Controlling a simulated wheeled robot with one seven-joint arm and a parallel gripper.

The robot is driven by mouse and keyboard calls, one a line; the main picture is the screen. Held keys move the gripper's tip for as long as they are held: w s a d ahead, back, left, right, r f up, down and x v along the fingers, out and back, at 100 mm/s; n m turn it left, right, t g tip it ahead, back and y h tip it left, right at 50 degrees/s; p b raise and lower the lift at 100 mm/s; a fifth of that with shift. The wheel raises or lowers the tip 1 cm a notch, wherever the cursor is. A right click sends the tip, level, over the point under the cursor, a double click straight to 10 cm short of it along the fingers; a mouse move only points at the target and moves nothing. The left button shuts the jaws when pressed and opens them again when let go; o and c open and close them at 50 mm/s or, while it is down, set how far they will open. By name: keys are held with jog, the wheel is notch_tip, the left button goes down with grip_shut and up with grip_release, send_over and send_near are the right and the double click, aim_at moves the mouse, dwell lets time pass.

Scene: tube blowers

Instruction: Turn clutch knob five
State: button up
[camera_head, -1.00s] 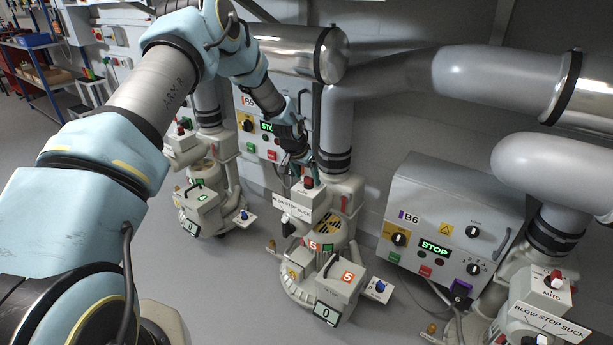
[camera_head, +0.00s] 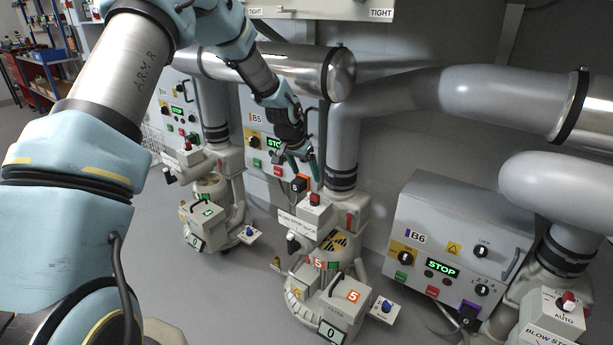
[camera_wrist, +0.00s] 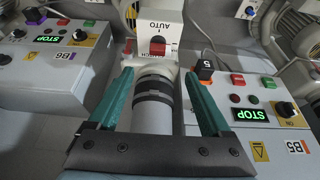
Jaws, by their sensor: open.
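Blower unit five carries the orange 5 label (camera_head: 353,296) in the head view. On its upper cream box is a red knob (camera_head: 314,199), which I take to be the clutch knob. The wrist view shows a red knob (camera_wrist: 158,48) on a white box marked AUTO, upside down; other lettering is partly hidden. My gripper (camera_head: 303,165) is above and slightly left of this knob in the head view, apart from it. In the wrist view my gripper (camera_wrist: 158,75) has its teal fingers spread, with the grey pipe and knob box seen between and beyond them. It holds nothing.
Panel B5 (camera_head: 257,118) is behind the gripper, with a STOP display. Panel B6 (camera_head: 418,237) stands right. A thick grey vertical pipe (camera_head: 343,135) rises beside the gripper, and large horizontal ducts (camera_head: 430,75) cross above. Another blower unit (camera_head: 205,215) stands left.

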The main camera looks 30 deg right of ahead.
dwell(0.3)
jog(key=s+a+r+n+y, duration=0.1)
jog(key=s+a+r+n, duration=0.15)
jog(key=a, duration=0.75)
jog(key=s+a+r+n+y, duration=0.1)
jog(key=s+a+r+n, duration=0.2)
jog(key=a, duration=0.8)
jog(key=s+a+r+n+y, duration=0.15)
jog(key=a+r, duration=0.25)
jog(key=a, duration=0.6)
jog(key=s+a+r+n, duration=0.2)
jog(key=s+a+n, duration=0.2)
jog(key=s+a, duration=0.55)
notch_tip(320, 180, up, 13)
jog(key=s+p, duration=0.1)
jog(key=p, duration=1.1)
jog(key=shift+s+a+g+p, duration=0.15)
jog(key=shift+s+g+p, duration=0.15)
jog(key=shift+p, duration=0.1)
jog(key=shift+f, duration=0.15)
jog(key=shift+c, duration=0.3)
